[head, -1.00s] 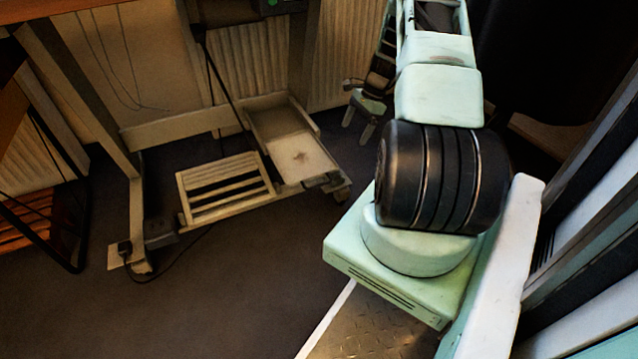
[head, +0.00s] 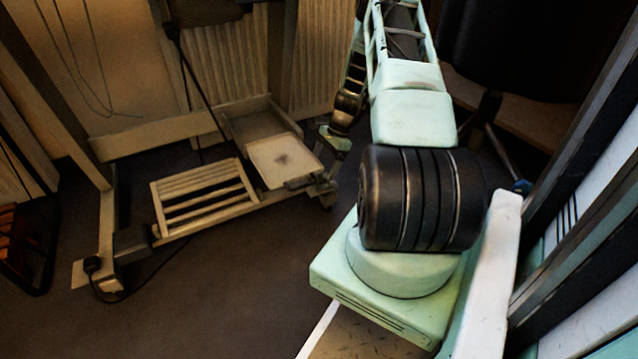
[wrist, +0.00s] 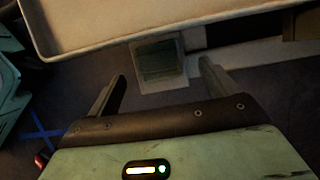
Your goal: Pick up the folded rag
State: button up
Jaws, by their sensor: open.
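I cannot make out a folded rag for certain in either view. My gripper (wrist: 162,76) shows in the wrist view with its two fingers wide apart and nothing held between them. Past the fingertips, near the floor, lies a small square dark grey-green patch with a pale border (wrist: 160,62); I cannot tell whether it is cloth. In the head view my gripper (head: 336,142) is small, behind my arm, just right of a pale low frame's end.
A pale frame with a slatted panel (head: 203,196) and a shallow tray (head: 283,160) stands low on the floor at left. A large pale-rimmed surface (wrist: 150,42) crosses the top of the wrist view. A dark seat-like shape (head: 535,50) is at upper right.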

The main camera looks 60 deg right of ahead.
aim_at(319, 175)
jog(key=b+x, duration=0.3)
jog(key=x, duration=0.1)
jog(key=shift+a+f+b, duration=0.15)
jog(key=shift+a+b, duration=0.15)
jog(key=shift+b, duration=0.05)
jog(key=c, duration=1.1)
jog(key=shift+o, duration=0.2)
